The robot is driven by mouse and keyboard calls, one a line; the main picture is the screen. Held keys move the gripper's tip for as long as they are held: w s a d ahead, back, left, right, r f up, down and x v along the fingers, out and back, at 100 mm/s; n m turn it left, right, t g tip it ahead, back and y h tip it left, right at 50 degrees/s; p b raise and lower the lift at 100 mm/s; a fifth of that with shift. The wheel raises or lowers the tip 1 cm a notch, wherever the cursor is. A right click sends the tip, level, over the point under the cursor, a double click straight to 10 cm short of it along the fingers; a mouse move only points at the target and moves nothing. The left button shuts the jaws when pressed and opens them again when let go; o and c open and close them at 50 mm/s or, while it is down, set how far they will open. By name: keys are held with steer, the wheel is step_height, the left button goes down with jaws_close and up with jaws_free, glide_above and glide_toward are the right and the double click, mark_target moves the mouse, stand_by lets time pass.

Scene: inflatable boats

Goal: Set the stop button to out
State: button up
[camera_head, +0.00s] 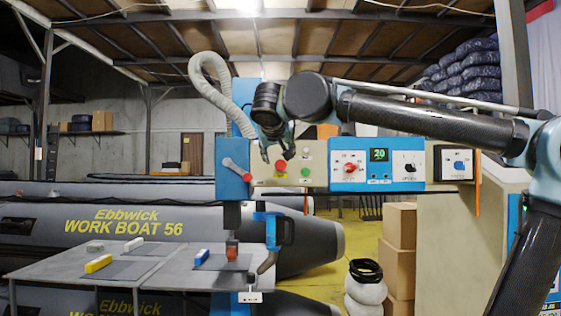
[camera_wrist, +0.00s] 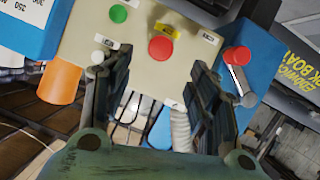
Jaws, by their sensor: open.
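The stop button appears to be the round red button with a yellow label (camera_wrist: 160,49), on a cream control panel (camera_wrist: 135,75). In the head view the red button (camera_head: 281,165) sits near the panel's left part. Whether it is in or out cannot be told. My gripper (camera_wrist: 153,70) is open and empty, its two fingers spread to either side below the red button in the wrist view. In the head view my gripper (camera_head: 275,156) hangs just above and in front of the button; contact is not clear.
A green button (camera_wrist: 118,13) and a white button (camera_wrist: 97,57) are close to the red one. A red-knobbed lever (camera_wrist: 237,56) is on the blue block beside the panel. A blue panel with a display (camera_head: 378,155) stands right. A grey table (camera_head: 60,272) is below left.

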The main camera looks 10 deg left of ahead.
steer(key=shift+v, duration=1.25)
steer(key=w+d+f+m+g+h, duration=0.1)
steer(key=w+d+f+g+h, duration=0.35)
steer(key=d+f, duration=0.95)
steer(key=s+d+f+m+g, duration=0.1)
steer(key=s+d+f+g, duration=0.1)
steer(key=d+f, duration=0.9)
steer(key=s+d+f+m+g, duration=0.1)
steer(key=s+d+f+g, duration=0.2)
steer(key=d+f, duration=0.8)
step_height(320, 180, down, 6)
steer(key=shift+s+r, duration=0.15)
steer(key=shift+s, duration=0.5)
steer(key=s+d+f+y, duration=0.1)
steer(key=s+f, duration=0.2)
steer(key=f, duration=0.1)
steer(key=s+d+f+g, duration=0.1)
steer(key=s+f, duration=0.2)
steer(key=f, duration=0.2)
steer(key=s+d+f+m+y, duration=0.1)
steer(key=s+f, duration=0.2)
steer(key=f, duration=0.2)
steer(key=shift+d+f+g+y, duration=0.1)
steer(key=shift+f+g+y, duration=0.1)
steer(key=shift+g+y, duration=0.15)
steer(key=shift+c, duration=0.5)
steer(key=shift+f, duration=0.15)
steer(key=c, duration=0.4)
steer(key=shift+d, duration=0.1)
